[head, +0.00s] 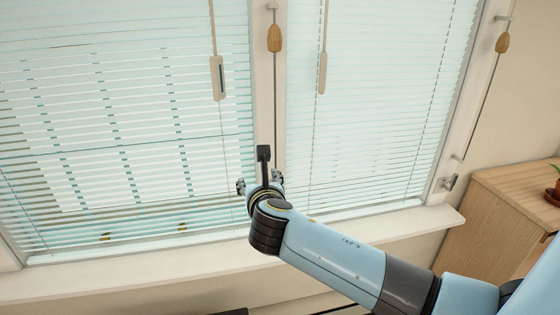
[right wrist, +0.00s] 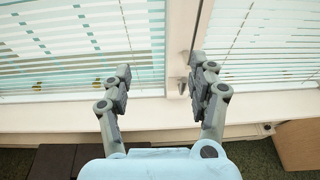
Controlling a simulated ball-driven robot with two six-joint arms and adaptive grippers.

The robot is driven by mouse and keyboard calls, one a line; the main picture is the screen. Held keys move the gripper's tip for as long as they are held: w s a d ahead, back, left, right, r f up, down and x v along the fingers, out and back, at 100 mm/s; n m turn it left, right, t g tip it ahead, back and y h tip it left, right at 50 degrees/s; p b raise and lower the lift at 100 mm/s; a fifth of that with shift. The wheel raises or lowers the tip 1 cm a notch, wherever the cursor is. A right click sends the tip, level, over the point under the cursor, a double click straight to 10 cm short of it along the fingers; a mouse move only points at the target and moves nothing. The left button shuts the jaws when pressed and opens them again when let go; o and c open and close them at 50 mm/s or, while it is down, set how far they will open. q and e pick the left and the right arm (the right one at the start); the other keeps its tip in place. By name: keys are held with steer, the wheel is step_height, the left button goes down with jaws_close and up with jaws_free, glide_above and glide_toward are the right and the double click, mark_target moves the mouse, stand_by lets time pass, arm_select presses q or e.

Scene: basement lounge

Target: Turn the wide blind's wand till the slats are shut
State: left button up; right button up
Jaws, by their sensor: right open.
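The wide blind (head: 120,130) covers the left window in the head view; its slats are tilted partly open, with light gaps and teal shapes showing through. A thin wand (head: 275,100) with a wooden knob (head: 274,38) hangs at the post on its right; its lower end comes down close to my right gripper. My right gripper (head: 260,182) is open in front of the sill and post. In the right wrist view, its fingers (right wrist: 160,78) stand apart, and the wand (right wrist: 196,28) runs down near the right finger. I cannot tell whether they touch. My left gripper is out of view.
A narrower blind (head: 370,110) hangs to the right, with a second wand (head: 484,90) beside it. Pull cords carry tassels (head: 217,78) and (head: 322,73). The window sill (head: 390,228) runs below. A wooden cabinet (head: 500,205) with a potted plant (head: 554,190) stands right.

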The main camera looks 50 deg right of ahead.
steer(key=s+d+f+g+b, duration=0.1)
steer(key=s+f, duration=0.2)
steer(key=f, duration=0.4)
steer(key=shift+s+f+m+y+b, duration=0.15)
steer(key=shift+f+m+y+b, duration=0.15)
steer(key=shift+m+y, duration=0.1)
